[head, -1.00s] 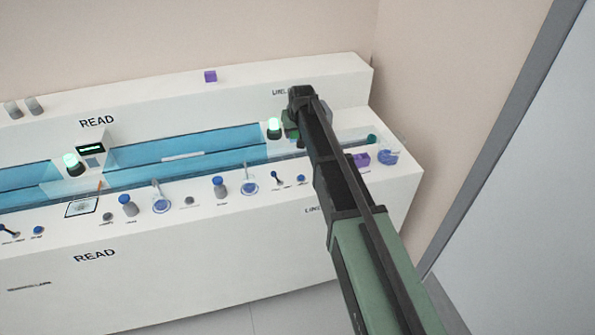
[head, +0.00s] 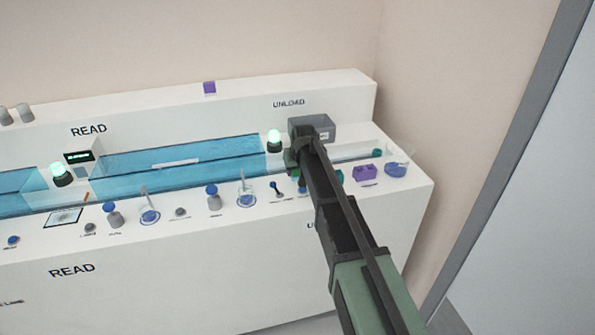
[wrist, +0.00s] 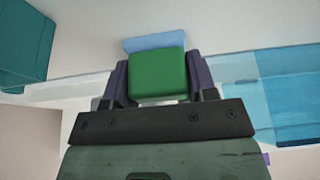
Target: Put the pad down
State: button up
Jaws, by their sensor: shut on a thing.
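The pad shows in the wrist view as a green block (wrist: 157,78) with a light blue strip (wrist: 155,43) at its far end. My gripper (wrist: 157,88) is shut on the green block, one dark finger on each side. In the head view my gripper (head: 292,161) is at the right end of the blue channel, below the UNLOAD label. The pad is mostly hidden there by my arm. I cannot tell whether it touches a surface.
A purple block (head: 365,174) and a blue-filled dish (head: 397,169) lie to the right. Glassware and bottles line the front ledge, including a blue-capped bottle (head: 213,198).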

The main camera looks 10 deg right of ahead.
jog(key=o, duration=1)
jog(key=p+v, duration=1.2)
jog(key=v, duration=0.1)
jog(key=shift+s+a+r+m+g+p, duration=0.15)
jog(key=shift+s+g+p, duration=0.4)
jog(key=shift+s, duration=4.6)
jog(key=shift+s+r+m+g+p, duration=0.15)
jog(key=shift+s+g, duration=0.85)
jog(key=shift+s, duration=4.15)
jog(key=shift+s+a+m+g+p, duration=0.1)
jog(key=shift+s+g+p, duration=0.45)
jog(key=shift+s, duration=4.6)
